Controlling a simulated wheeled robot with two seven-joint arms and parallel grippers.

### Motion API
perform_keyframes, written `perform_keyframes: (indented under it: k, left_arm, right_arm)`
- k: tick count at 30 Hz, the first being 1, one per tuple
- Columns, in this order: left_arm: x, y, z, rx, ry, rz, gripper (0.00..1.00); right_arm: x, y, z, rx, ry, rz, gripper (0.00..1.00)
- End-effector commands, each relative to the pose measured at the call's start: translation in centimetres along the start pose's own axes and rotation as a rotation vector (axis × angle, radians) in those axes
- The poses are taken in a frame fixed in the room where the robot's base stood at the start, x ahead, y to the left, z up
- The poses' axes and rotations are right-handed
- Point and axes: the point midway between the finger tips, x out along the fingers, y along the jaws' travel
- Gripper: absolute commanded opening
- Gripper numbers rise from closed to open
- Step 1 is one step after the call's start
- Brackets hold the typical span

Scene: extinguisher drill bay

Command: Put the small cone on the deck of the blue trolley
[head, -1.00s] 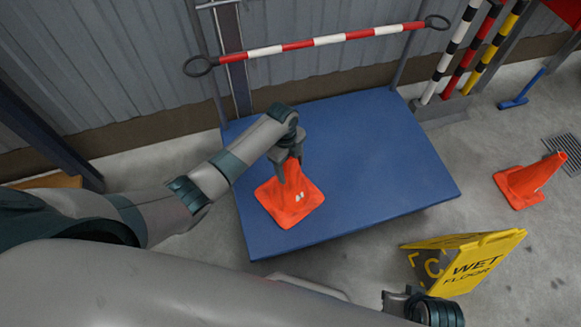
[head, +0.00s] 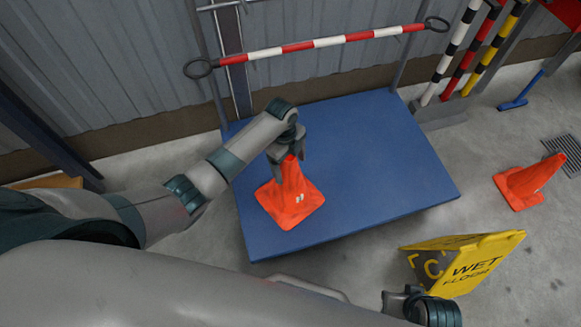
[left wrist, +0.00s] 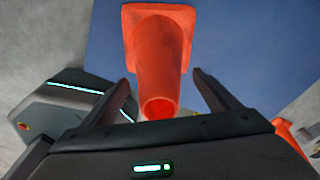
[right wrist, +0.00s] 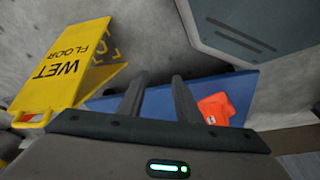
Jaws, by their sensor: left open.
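An orange cone (head: 292,200) stands upright on the deck of the blue trolley (head: 370,150), near its front left part. My left gripper (head: 289,166) is open above the cone, its fingers on either side near the tip. In the left wrist view the cone (left wrist: 160,60) shows between and beyond the spread fingers (left wrist: 163,92), with a gap on both sides. My right gripper (head: 398,300) is low near the front, in front of the trolley. In the right wrist view its fingers (right wrist: 159,85) are apart with nothing held.
A second orange cone (head: 528,182) stands on the floor to the right. A yellow wet-floor sign (head: 465,262) is near the trolley's front right corner. A red-and-white bar (head: 320,42) crosses behind the deck. Striped posts (head: 470,50) stand at the back right. The deck's right half is clear.

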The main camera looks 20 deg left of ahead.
Motion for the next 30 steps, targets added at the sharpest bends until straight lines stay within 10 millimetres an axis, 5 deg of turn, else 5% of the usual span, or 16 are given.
perform_keyframes:
  k: [15,30]
  left_arm:
    - [-8.6,-0.1,0.1,0.0,-0.002,-0.001,0.82]
    - [-10.0,0.0,0.0,0.0,-0.001,0.001,0.82]
  right_arm:
    - [4.1,0.3,0.2,-0.001,-0.016,0.002,0.31]
    - [4.7,0.3,0.3,-0.001,-0.015,0.001,0.31]
